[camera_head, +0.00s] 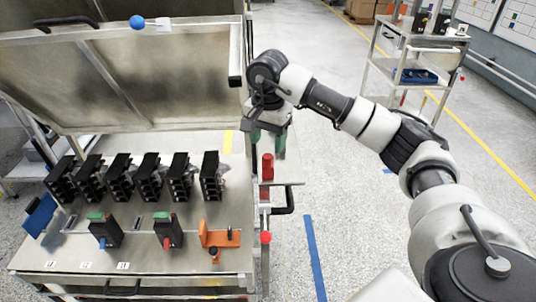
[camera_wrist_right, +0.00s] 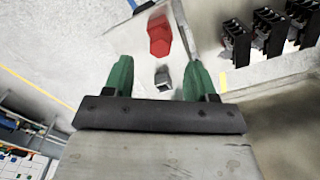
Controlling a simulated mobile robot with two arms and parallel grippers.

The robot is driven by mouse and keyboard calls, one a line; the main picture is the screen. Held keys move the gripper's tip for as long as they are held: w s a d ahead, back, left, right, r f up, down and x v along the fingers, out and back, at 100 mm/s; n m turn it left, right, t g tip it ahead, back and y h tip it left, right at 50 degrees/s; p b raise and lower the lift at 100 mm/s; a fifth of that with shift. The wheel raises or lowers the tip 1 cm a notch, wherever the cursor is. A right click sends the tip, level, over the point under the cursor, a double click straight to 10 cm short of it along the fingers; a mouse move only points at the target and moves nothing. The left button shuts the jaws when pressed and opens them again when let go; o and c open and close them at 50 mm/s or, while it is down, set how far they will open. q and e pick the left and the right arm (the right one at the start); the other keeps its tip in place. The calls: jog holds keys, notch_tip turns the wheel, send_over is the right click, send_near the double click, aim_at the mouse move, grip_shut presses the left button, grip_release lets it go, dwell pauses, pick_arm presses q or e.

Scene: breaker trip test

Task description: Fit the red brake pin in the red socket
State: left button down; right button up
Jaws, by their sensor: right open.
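A red upright piece (camera_head: 267,167), which looks like the red brake pin, stands on the small side shelf at the table's right. It shows as a red faceted block (camera_wrist_right: 160,38) in the right wrist view. My right gripper (camera_head: 267,142) is open above the shelf, just behind the red piece. Its green fingers are apart in the wrist view. A small grey square piece (camera_wrist_right: 162,80) shows between them, apart from both; I cannot tell what it is. I cannot clearly make out the red socket. My left gripper is not in view.
Several black breakers (camera_head: 150,178) stand in a row on the metal table. In front are a black block with a red lever (camera_head: 168,231), another with a blue lever (camera_head: 104,231), and an orange bracket (camera_head: 220,236). A red-topped post (camera_head: 266,238) stands at the right edge.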

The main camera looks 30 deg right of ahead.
aim_at(268, 155)
notch_tip(268, 155, up, 5)
dwell(0.7)
